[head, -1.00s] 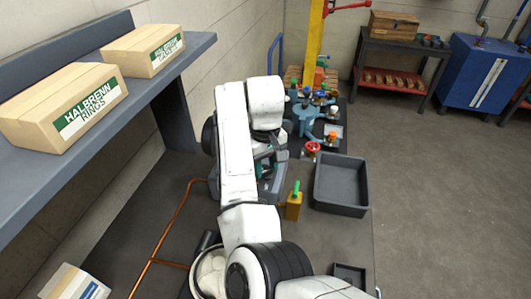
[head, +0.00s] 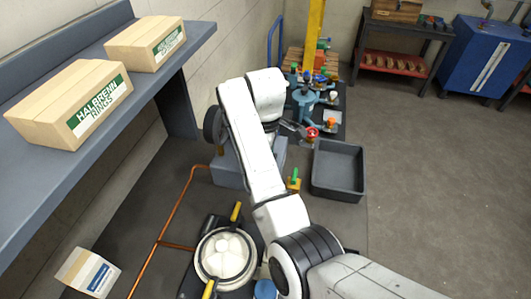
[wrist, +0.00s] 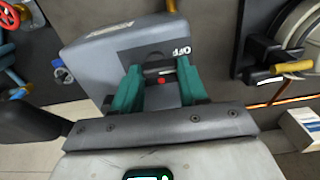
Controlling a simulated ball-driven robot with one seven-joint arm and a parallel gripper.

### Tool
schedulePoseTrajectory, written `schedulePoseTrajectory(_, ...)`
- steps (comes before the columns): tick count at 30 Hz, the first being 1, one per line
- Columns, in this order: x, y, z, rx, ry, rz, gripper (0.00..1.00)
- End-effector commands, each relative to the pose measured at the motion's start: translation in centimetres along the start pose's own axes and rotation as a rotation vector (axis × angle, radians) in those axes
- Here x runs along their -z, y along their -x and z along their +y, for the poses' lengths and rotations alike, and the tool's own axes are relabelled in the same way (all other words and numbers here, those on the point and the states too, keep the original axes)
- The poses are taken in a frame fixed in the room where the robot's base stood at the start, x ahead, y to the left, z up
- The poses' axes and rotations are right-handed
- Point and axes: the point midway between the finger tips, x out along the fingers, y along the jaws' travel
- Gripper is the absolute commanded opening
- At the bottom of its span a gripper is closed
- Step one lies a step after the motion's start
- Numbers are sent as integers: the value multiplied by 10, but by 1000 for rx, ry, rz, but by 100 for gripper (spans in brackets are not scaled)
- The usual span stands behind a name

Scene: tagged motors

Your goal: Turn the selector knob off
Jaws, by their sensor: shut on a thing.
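A grey box (wrist: 105,52) with white OFF lettering near its edge fills the upper middle of the wrist view. The selector knob (wrist: 162,93), dark grey with a red mark, sits on it between my teal fingers. My gripper (wrist: 158,74) is shut on the knob, one finger on each side; the fingers hide part of it. The OFF lettering is just above the right finger. In the head view the grey box (head: 228,172) stands on the dark bench, and my white arm covers its middle, the knob and my gripper.
An empty dark tray (head: 338,170) lies right of the box, with a small yellow block with a green lever (head: 294,181) between. Blue valve gear (head: 305,103) stands behind. A copper pipe (head: 178,212) runs at left. A round lidded vessel (head: 225,256) is in front.

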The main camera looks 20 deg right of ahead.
Motion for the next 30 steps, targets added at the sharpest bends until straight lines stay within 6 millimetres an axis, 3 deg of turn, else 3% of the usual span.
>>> schedulePoseTrajectory(18,1,1,0,-2,46,4,12)
schedulePoseTrajectory(19,1,1,0,-2,46,4,43)
schedulePoseTrajectory(27,0,1,0,-1,44,2,68)
schedulePoseTrajectory(30,0,0,0,-1,44,1,68)
